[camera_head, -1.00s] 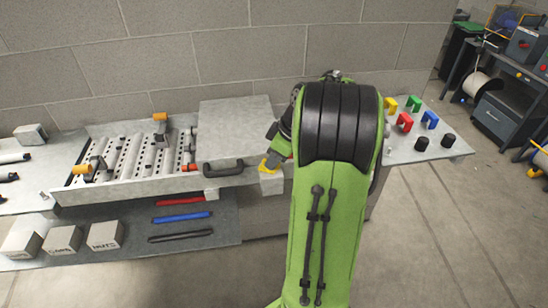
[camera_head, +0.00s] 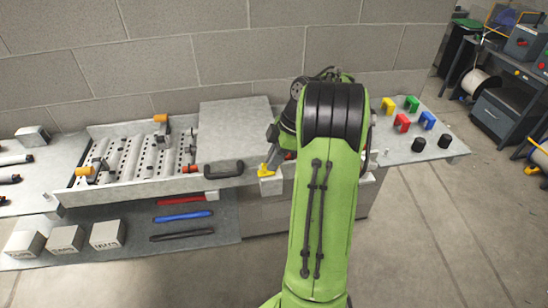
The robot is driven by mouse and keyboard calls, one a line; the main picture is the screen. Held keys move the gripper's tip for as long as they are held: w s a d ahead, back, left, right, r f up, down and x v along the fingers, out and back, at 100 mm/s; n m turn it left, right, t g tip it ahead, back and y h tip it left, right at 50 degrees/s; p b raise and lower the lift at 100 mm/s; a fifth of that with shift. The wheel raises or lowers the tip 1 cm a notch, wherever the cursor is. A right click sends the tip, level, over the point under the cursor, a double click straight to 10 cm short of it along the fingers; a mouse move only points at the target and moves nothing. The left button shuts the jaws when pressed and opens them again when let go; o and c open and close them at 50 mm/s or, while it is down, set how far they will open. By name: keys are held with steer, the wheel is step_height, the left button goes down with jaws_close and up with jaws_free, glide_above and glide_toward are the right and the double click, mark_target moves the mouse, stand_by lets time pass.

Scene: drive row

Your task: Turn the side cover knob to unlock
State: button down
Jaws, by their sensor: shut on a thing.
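My gripper (camera_head: 267,168) shows in the head view left of my green arm, with yellow parts at its lower end, just above a pale block (camera_head: 271,186). It is low at the right end of the conveyor bench and appears shut on the side cover knob. The knob itself is too small and too covered by the gripper and arm to make out, and its turn angle cannot be read. A flat grey cover (camera_head: 234,122) with a black handle (camera_head: 224,170) is to the left of the gripper.
A roller conveyor (camera_head: 128,160) with orange-ended clamps lies to the left. Red, blue and black bars (camera_head: 182,217) and several pale boxes (camera_head: 64,240) lie on the lower shelf. Coloured padlock-like pieces (camera_head: 402,122) stand on the right shelf.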

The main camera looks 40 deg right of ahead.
stand_by(0.3)
steer(key=c, duration=1.1)
jaws_free()
steer(key=shift+c, duration=0.2)
steer(key=p+v, duration=0.2)
steer(key=v, duration=1.3)
steer(key=shift+r+p, duration=0.35)
steer(key=shift+p, duration=0.05)
